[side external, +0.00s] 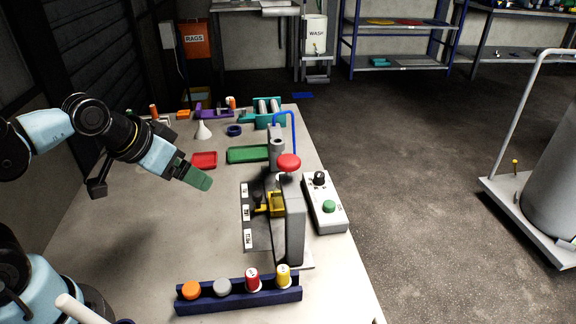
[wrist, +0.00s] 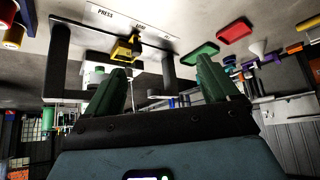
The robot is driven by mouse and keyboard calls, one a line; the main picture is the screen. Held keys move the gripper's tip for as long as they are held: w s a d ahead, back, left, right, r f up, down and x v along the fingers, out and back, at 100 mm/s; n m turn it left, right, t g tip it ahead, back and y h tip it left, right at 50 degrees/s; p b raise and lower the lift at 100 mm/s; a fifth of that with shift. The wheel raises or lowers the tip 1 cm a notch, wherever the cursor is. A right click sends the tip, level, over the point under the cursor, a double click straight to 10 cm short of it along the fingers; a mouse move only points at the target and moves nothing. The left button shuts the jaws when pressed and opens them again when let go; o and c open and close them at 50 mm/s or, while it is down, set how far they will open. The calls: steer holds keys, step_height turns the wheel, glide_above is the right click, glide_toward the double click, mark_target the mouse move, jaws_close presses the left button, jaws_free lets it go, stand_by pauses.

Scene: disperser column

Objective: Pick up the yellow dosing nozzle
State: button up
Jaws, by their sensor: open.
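The yellow dosing nozzle (side external: 283,274), a small upright piece with a pale label, stands at the right end of a dark blue rack (side external: 240,300) at the table's front. A red nozzle (side external: 252,278) stands just left of it. My gripper (side external: 200,180) is in the air over the table, behind and left of the rack, well apart from the nozzle. In the wrist view my gripper (wrist: 160,72) is open, with nothing between its green fingers. Red and yellow cylinders (wrist: 14,36) show at that view's upper left edge, partly cut off.
The dispenser column (side external: 294,220) with a red knob and a yellow carriage (side external: 276,204) stands right of my gripper. A control box (side external: 325,203) lies beside it. A red tray (side external: 204,160) and a green tray (side external: 248,154) lie behind. The table's left middle is clear.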

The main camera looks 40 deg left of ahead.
steer(key=c, duration=1)
steer(key=m+g+y, duration=0.1)
steer(key=m+g, duration=0.5)
steer(key=m, duration=2.1)
glide_toward(283, 269)
steer(key=shift+w+a+f, duration=0.15)
steer(key=shift+f, duration=1.55)
steer(key=shift+w+a+f, duration=0.15)
steer(key=shift+w+f, duration=0.05)
steer(key=shift+f, duration=1.5)
steer(key=shift+w+a+f, duration=0.15)
steer(key=shift+f, duration=1.55)
